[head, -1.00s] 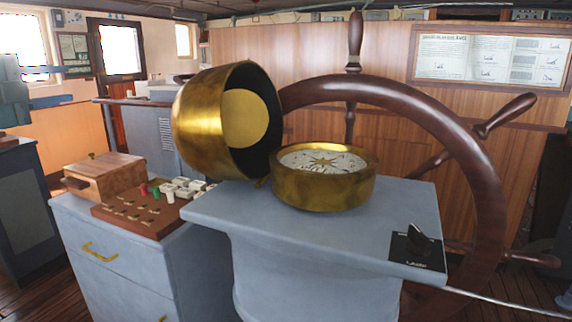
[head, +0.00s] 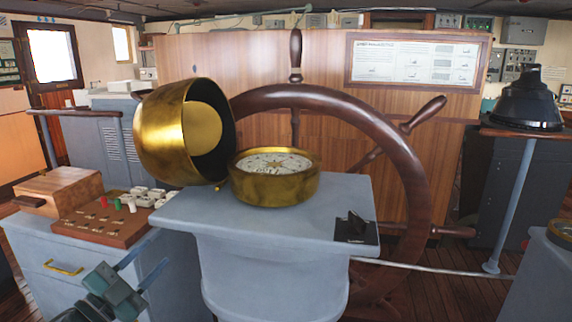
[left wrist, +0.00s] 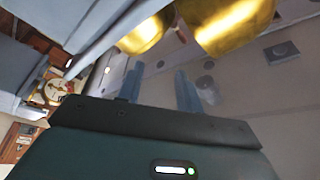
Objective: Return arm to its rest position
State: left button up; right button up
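My left gripper (head: 146,262) is at the bottom left of the head view, in front of the blue-grey drawer cabinet (head: 110,290). Its two blue-grey fingers are apart, with nothing between them. The left wrist view also shows the two spread fingers (left wrist: 160,82) with an empty gap. The brass compass (head: 275,190) stands on the grey pedestal (head: 265,228), up and right of the gripper. Its brass hood (head: 165,130) is tipped open to the left, so the dial shows. Brass surfaces (left wrist: 220,25) appear at the top of the left wrist view. My right gripper is not visible.
A wooden box (head: 62,190) and a brown button panel (head: 105,220) sit on the cabinet. The large wooden wheel (head: 415,190) stands behind the pedestal. A black switch (head: 355,228) is on the pedestal's right corner. A dark domed device (head: 524,105) stands at right.

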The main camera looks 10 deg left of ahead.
pick_arm(q)
jog(key=s+d+f+n+g+y+p, duration=0.1)
jog(key=s+d+f+n+g, duration=0.3)
jog(key=s+d+f, duration=0.5)
jog(key=s+d+f+n+g+y+p, duration=0.1)
jog(key=s+d+f+n+g+y, duration=0.2)
jog(key=s+d+f, duration=0.7)
notch_tip(320, 180, down, 6)
jog(key=s+n+g, duration=0.1)
jog(key=n+g, duration=0.1)
jog(key=n, duration=0.2)
jog(key=shift+r+p, duration=0.25)
jog(key=shift+p, duration=0.05)
